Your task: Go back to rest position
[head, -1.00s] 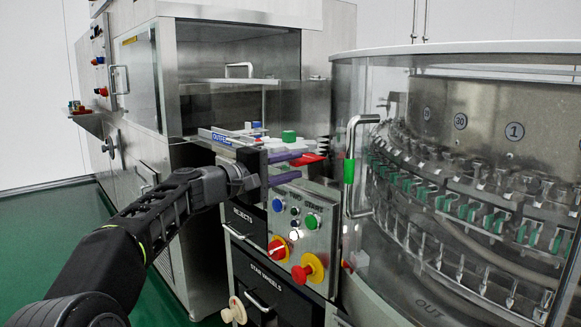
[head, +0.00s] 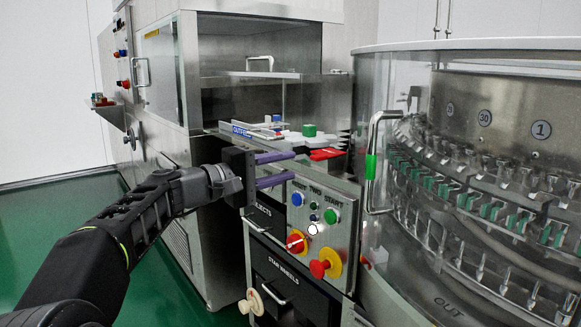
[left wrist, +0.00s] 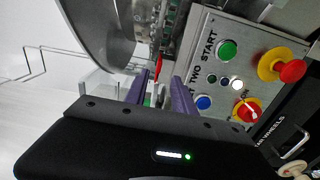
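My left gripper (head: 283,169) is in front of the upper left part of the control panel (head: 325,240) in the head view. Its two purple fingers are apart with nothing between them, and they also show in the left wrist view (left wrist: 160,92). The panel carries a blue button (head: 297,199), a green start button (head: 330,216), a red and yellow rotary switch (head: 296,242) and a red emergency knob (head: 320,268). I cannot tell whether the fingers touch the panel's edge. My right gripper is in neither view.
The round glass-walled washer (head: 480,180) stands at the right, with a green-gripped door handle (head: 371,168). A steel cabinet (head: 185,100) stands behind my left arm. Drawers (head: 275,280) are below the panel. Green floor (head: 60,230) is open at the left.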

